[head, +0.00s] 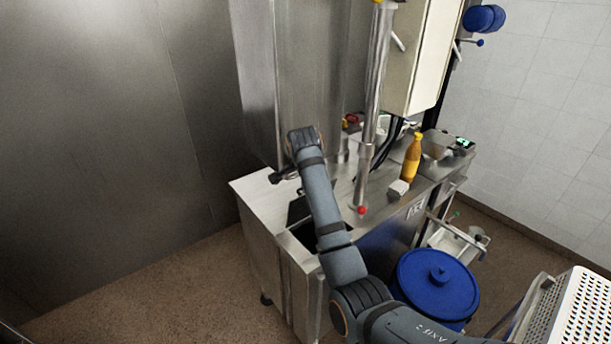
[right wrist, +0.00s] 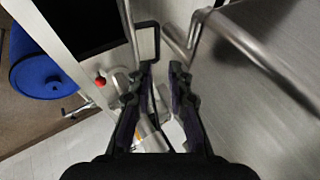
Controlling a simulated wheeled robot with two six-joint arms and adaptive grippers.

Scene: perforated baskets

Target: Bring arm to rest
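My right arm (head: 318,195) reaches in from the lower right of the head view, over the steel machine table (head: 254,198). Its wrist is bent at the far end, above the table's left part, and its fingers are mostly hidden there. In the right wrist view my right gripper (right wrist: 161,69) is open, its two dark fingers apart with nothing held between them. A metal frame and blurred steel surfaces lie beyond the fingertips. My left arm and left gripper are not in view.
A steel column (head: 372,100) with a red knob rises close right of the arm. An orange bottle (head: 411,160) stands on the table. A blue-lidded barrel (head: 436,284) and a white perforated basket (head: 586,312) are at the lower right. Floor at left is clear.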

